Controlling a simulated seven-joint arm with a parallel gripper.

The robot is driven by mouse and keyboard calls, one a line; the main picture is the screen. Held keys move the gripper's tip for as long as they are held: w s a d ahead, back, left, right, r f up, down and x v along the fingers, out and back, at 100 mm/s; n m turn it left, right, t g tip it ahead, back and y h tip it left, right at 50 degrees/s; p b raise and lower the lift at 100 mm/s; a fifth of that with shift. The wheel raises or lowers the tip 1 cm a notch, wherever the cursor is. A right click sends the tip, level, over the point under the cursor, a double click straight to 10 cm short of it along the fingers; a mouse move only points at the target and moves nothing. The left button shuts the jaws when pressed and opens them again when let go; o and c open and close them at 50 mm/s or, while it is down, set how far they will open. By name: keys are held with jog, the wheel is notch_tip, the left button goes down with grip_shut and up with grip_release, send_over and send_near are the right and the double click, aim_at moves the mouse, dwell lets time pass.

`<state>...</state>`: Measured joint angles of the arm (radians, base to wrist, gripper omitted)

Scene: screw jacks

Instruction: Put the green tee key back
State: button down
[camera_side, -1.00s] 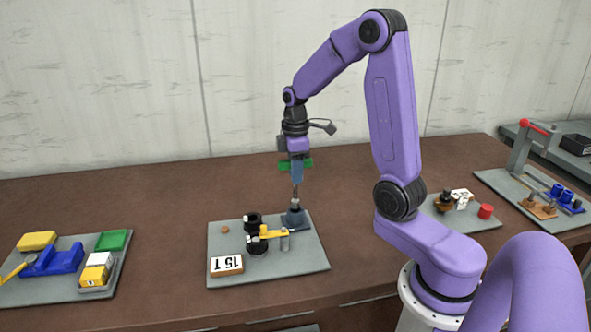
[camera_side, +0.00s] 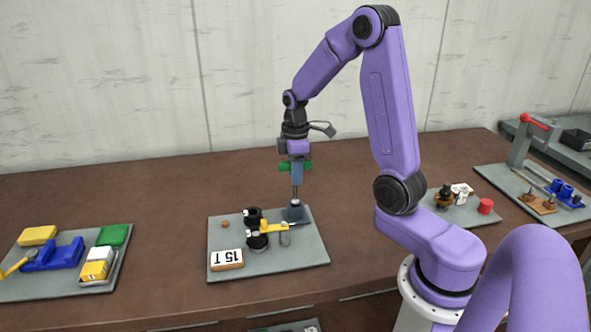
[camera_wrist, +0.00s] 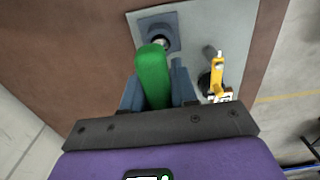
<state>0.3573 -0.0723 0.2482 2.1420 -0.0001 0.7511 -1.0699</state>
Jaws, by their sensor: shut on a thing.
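My gripper (camera_side: 296,174) points down over the back right of the middle grey board and is shut on the green tee key. The green handle (camera_side: 309,164) sticks out beside the fingers, and its grey shaft (camera_side: 296,193) hangs upright below them. In the wrist view the green handle (camera_wrist: 153,76) lies between the two blue-grey fingers. The lower end of the shaft is at a dark grey square socket block (camera_side: 294,212), which also shows in the wrist view (camera_wrist: 172,24). I cannot tell how deep the shaft sits in it.
On the same board (camera_side: 235,265) stand black jack parts (camera_side: 254,216), a yellow lever (camera_side: 273,228), a grey post (camera_side: 285,238) and a "15 T" plate (camera_side: 227,259). Other boards stand left (camera_side: 30,287) and right (camera_side: 470,217). Bare brown table lies between them.

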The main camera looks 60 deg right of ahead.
jog(key=shift+f, duration=1.5)
jog(key=c, duration=0.8)
grip_release()
notch_tip(320, 180, up, 17)
jog(key=shift+r, duration=0.2)
